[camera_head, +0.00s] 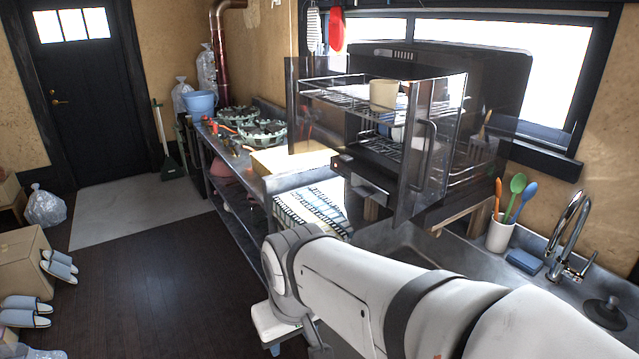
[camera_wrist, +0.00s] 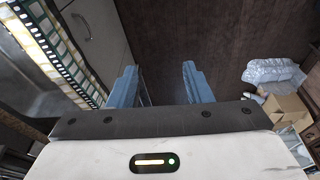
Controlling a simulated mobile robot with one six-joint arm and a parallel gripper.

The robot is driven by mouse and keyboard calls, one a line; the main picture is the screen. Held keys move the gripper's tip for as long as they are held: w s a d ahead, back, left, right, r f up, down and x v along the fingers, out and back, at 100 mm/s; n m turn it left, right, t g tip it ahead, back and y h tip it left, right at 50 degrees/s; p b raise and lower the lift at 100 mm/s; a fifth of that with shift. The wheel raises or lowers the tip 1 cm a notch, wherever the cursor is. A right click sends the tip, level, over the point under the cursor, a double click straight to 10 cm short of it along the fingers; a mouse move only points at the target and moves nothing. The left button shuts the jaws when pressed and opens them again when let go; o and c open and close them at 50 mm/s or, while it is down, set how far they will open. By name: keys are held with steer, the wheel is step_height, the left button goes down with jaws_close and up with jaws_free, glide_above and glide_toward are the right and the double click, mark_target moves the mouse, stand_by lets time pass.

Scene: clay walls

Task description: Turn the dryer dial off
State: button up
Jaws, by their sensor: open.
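The dish dryer (camera_head: 427,165), a clear-walled cabinet with wire racks and a dark lid, stands on the steel counter. Its door with a curved handle is at the front right, and dishes sit inside. A dark panel (camera_head: 362,178) runs along its lower front. I cannot make out the dial or its setting there. My gripper (camera_wrist: 160,80) is open in the wrist view, with its two blue-grey fingers apart and only dark floor between them. In the head view my arm reaches across the foreground, and the gripper's fingers are not visible. The gripper is low, in front of the counter, apart from the dryer.
A patterned cloth (camera_head: 310,208) hangs over the counter edge and shows in the wrist view (camera_wrist: 52,48). A tap (camera_head: 570,230), utensil cup (camera_head: 500,233) and blue sponge (camera_head: 524,261) are at the right. Boxes (camera_head: 22,262) and slippers (camera_head: 25,308) lie left; the middle floor is clear.

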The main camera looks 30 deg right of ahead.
steer(key=shift+o, duration=0.6)
steer(key=w+d+n+g+h+b, duration=0.1)
steer(key=w+d+n+h, duration=0.3)
steer(key=d, duration=0.6)
steer(key=w+d+n+g+h+b, duration=0.2)
steer(key=w+d+n+h+b, duration=0.2)
steer(key=w+d, duration=0.5)
steer(key=shift+d+f+g+h, duration=0.3)
steer(key=shift+d+f+h, duration=0.1)
steer(key=shift+d, duration=0.75)
steer(key=w+d+n+g+h+b, duration=0.1)
steer(key=w+d+n+h+b, duration=0.1)
steer(key=w+d+n+h, duration=0.5)
steer(key=w+d+n+h+b, duration=0.1)
steer(key=w+d+h+b, duration=0.1)
steer(key=w+d, duration=0.65)
steer(key=s+d, duration=0.1)
steer(key=d, duration=0.2)
steer(key=s+d, duration=0.1)
steer(key=d, duration=0.3)
steer(key=s+d+r, duration=0.1)
steer(key=d, duration=0.2)
steer(key=shift+s+d, duration=0.15)
steer(key=shift+s, duration=0.25)
